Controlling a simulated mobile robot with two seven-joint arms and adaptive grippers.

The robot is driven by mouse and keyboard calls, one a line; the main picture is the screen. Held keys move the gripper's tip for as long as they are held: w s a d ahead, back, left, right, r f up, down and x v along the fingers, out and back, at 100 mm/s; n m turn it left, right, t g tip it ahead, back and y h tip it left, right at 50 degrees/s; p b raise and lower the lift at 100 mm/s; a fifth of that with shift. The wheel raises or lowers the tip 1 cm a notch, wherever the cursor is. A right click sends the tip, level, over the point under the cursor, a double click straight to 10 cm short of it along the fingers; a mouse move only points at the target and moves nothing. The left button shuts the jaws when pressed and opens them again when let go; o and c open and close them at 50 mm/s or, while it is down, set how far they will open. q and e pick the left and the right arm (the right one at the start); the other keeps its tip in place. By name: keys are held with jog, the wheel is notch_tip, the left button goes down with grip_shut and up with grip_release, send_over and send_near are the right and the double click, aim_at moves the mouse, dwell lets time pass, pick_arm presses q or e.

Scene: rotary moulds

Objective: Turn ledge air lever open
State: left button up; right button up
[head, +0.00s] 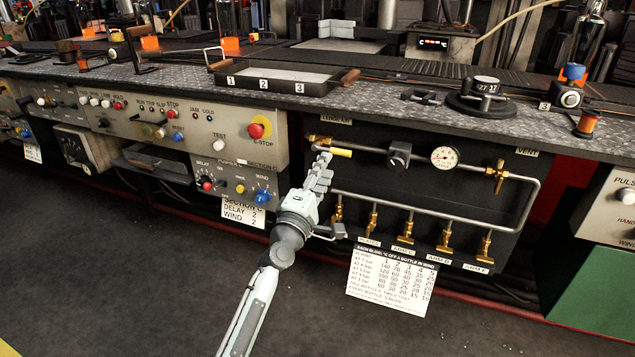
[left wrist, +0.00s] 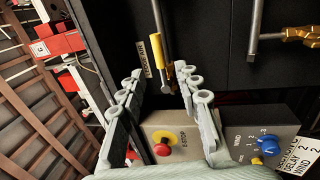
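The ledge air lever (head: 340,152) has a yellow grip and lies roughly level at the left end of the black valve panel (head: 455,185). In the left wrist view the yellow grip (left wrist: 181,72) shows beside the tips of one finger row, with the "LEDGE AIR" label (left wrist: 156,56) near it. My left gripper (head: 322,158) is at the lever's left part and hides some of the valve. In the left wrist view its fingers (left wrist: 160,78) stand apart. I cannot tell whether they touch the grip. My right gripper is not in view.
A pressure gauge (head: 444,157), a black regulator (head: 398,156) and a vent valve (head: 497,175) sit right of the lever. Several brass valves line the lower pipe (head: 420,207). A red E-stop button (head: 256,130) is on the left panel. The floor (head: 130,270) in front is clear.

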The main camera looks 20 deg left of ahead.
pick_arm(q)
jog(key=shift+s+a+f, duration=0.1)
jog(key=shift+s+f, duration=0.1)
jog(key=shift+s, duration=0.95)
jog(key=shift+s+f, duration=0.2)
jog(key=shift+s, duration=0.9)
jog(key=shift+f, duration=0.1)
jog(key=s+d+f+m+g+h, duration=0.15)
jog(key=s+f+m+g, duration=0.35)
jog(key=f, duration=0.5)
jog(key=s+d+f+m+g+h, duration=0.1)
jog(key=s+d+f+m+g, duration=0.2)
jog(key=s+f+m, duration=0.5)
jog(key=s+a+f+m+g+y, duration=0.2)
jog(key=s+a+f+m+g, duration=0.1)
jog(key=s+f, duration=0.4)
jog(key=s+a+f+m+g+y, duration=0.2)
jog(key=s+a+f+g, duration=0.4)
jog(key=s, duration=0.7)
jog(key=shift+s+a+f+m+y+p, duration=0.15)
jog(key=shift+a+f+m+y+p, duration=0.2)
jog(key=shift+f+m, duration=0.4)
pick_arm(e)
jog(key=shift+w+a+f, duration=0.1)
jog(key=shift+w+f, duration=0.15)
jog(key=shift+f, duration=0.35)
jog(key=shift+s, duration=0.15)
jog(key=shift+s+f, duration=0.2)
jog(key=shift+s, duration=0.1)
